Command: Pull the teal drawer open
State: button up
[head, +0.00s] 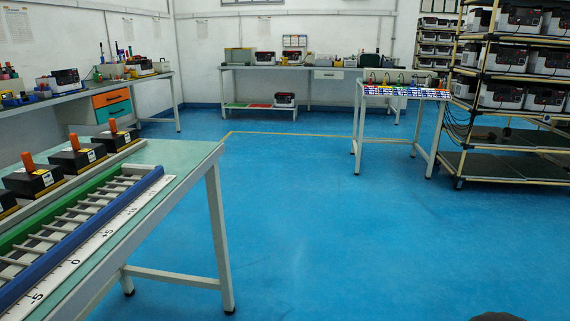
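The teal drawer (113,112) is in the left background of the head view, under the left workbench. It sits directly below an orange drawer (110,97). Both drawer fronts look closed and flush, though they are small and far off. The teal drawer's handle is too small to make out clearly. My gripper is not in view.
A near table (216,230) at left holds a roller track and black blocks with orange handles, between me and the drawers. A small table (357,120) and a loaded rack (468,160) stand at right. The blue floor (330,220) between is clear.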

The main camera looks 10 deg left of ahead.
aim_at(116, 109)
jog(key=i, duration=2.3)
jog(key=i+j+u, duration=0.1)
jog(key=i+u, duration=0.4)
jog(key=i+l+u, duration=0.15)
jog(key=i+u, duration=0.3)
jog(key=i, duration=0.2)
jog(key=i+l+u, duration=0.35)
jog(key=i+u, duration=0.15)
jog(key=i+j+u, duration=0.15)
jog(key=i+u, duration=0.3)
jog(key=i, duration=0.25)
jog(key=i+u, duration=0.5)
jog(key=i, duration=0.15)
jog(key=i+z, duration=0.2)
jog(key=i, duration=0.6)
jog(key=i+j+z, duration=0.2)
jog(key=i, duration=0.65)
jog(key=i+u, duration=0.1)
jog(key=i, duration=0.5)
jog(key=i+l+u, duration=0.1)
jog(key=i, duration=0.45)
jog(key=i+l+u, duration=0.1)
jog(key=i, duration=0.45)
jog(key=l, duration=0.1)
